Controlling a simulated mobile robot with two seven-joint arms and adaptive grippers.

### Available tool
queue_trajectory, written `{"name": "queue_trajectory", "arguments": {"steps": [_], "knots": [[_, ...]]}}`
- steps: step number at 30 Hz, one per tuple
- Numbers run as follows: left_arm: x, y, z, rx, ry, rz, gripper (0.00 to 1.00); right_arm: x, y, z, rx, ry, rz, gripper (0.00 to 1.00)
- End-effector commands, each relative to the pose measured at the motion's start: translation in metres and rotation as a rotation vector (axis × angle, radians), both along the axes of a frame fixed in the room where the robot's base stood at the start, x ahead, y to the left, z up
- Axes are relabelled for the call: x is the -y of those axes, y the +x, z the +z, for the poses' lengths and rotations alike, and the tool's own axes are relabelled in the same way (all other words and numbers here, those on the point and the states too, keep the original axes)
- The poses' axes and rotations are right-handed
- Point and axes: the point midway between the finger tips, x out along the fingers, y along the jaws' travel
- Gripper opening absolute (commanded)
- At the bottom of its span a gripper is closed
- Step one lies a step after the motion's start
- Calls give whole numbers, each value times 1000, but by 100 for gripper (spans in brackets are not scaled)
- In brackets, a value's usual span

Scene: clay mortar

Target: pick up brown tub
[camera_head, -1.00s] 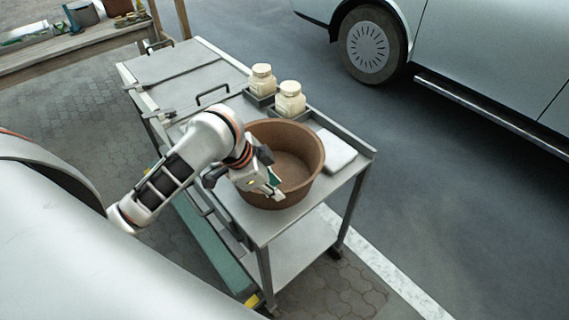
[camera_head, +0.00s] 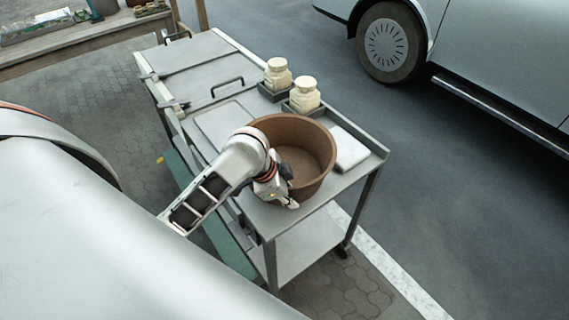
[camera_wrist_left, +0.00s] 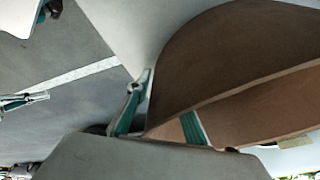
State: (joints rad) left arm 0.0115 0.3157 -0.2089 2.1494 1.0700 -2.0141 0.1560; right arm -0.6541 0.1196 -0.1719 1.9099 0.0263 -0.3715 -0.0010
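The brown tub (camera_head: 317,155) stands upright on the metal cart, in the head view. Its brown wall and rim fill the upper right of the left wrist view (camera_wrist_left: 235,65). My left gripper (camera_head: 289,195) is at the tub's near wall. In the left wrist view, one finger of my left gripper (camera_wrist_left: 160,115) is outside the wall and the other reaches inside the rim, its tip hidden by the wall. A gap shows beside the outer finger, so it looks open around the wall. A teal-and-white part at that view's left edge looks like my right gripper (camera_wrist_left: 22,101), partly cut off.
The metal cart (camera_head: 210,52) has raised edges and handles. Two cream jars (camera_head: 304,95) (camera_head: 277,74) stand in dark trays behind the tub. A pale flat slab (camera_head: 349,149) lies right of it. A parked vehicle (camera_head: 490,50) is beyond, with open pavement between.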

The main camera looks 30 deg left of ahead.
Motion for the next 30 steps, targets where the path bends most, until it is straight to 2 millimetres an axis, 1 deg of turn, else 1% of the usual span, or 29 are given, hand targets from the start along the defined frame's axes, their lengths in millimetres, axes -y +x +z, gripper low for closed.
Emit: {"name": "queue_trajectory", "arguments": {"steps": [3, 4, 6, 17, 22, 26, 29, 30], "knots": [[0, 0, 0, 0, 0, 0, 22, 0, 0, 0, 1, 0, 0, 0], [0, 0, 0, 0, 0, 0, 17, 0, 0, 0, 1, 0, 0, 0], [0, 0, 0, 1, -1, 0, 0, 0, 0, 0, 1, 0, 0, 0], [0, 0, 1, 2, -1, 0, 0, 0, 0, 0, 1, 0, 0, 0], [1, 1, 7, 3, -3, -1, 0, 0, 0, 0, 1, 0, 0, 0], [1, 1, 18, 5, -2, -1, 0, 0, 0, 0, 1, 0, 0, 0], [0, 2, 35, 7, 0, -2, 0, 0, 0, 0, 0, 0, 0, 0], [-1, 2, 44, 10, 1, -2, 0, 0, 0, 0, 0, 0, 0, 0]]}}
